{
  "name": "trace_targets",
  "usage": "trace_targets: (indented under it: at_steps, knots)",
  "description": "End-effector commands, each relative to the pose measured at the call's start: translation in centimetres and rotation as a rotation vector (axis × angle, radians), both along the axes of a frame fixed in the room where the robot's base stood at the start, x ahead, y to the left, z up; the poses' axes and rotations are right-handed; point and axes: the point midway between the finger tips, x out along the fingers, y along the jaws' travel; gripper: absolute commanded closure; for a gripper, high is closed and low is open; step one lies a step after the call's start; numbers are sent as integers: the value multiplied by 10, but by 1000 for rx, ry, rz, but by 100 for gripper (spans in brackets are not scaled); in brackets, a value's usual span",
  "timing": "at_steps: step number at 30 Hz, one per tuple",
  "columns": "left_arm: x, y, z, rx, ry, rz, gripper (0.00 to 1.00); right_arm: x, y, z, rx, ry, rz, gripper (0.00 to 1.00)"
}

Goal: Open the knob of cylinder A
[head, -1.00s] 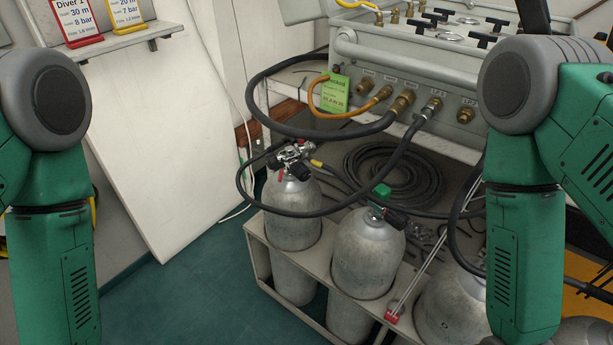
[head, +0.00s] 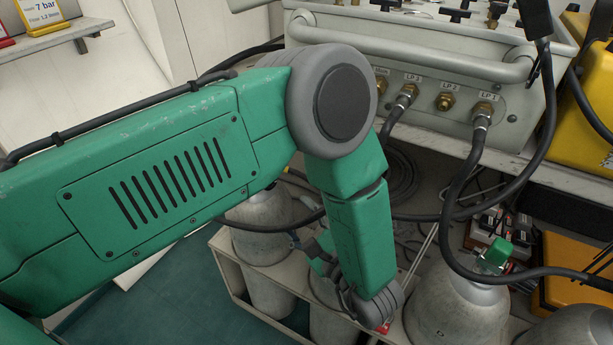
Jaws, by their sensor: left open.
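Silver cylinders stand in a rack below the panel. The left cylinder (head: 256,235) is partly covered by my left arm, and its valve is hidden. The middle cylinder (head: 325,290) is mostly behind my wrist, and its knob is hidden too. The right cylinder (head: 465,310) has a green knob (head: 495,255) at its top. My left gripper (head: 303,243) is open, small and partly hidden behind my forearm, at the top of the middle cylinder; contact cannot be told. My right gripper is out of view.
The grey air panel (head: 470,80) with brass ports stands behind. Black hoses (head: 463,200) hang from it around the right cylinder. The pale rack (head: 228,262) edges the cylinders. Yellow cases (head: 590,90) stand at the right. Teal floor (head: 180,300) is free at the lower left.

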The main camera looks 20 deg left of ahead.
Motion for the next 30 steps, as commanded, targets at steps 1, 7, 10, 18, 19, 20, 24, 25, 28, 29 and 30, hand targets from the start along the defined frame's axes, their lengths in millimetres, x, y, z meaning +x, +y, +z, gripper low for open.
trace_targets:
  at_steps: [1,7,10,18,19,20,24,25,28,29,30]
  knots:
    - [-2,-3,2,26,22,21,44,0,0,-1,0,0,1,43]
    - [0,5,5,58,52,44,44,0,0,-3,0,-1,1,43]
    - [8,20,5,57,50,43,44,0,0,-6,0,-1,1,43]
    - [35,73,4,56,50,43,44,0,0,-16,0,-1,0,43]
    - [38,78,4,56,50,43,44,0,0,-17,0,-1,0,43]
    - [40,83,3,55,50,42,44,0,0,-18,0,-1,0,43]
    - [51,102,4,54,51,42,44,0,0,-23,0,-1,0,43]
    - [52,105,4,55,50,42,44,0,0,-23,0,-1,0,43]
    - [56,113,4,54,52,42,44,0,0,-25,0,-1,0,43]
    - [57,114,4,54,52,42,44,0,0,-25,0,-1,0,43]
    - [58,116,5,55,51,42,44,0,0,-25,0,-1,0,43]
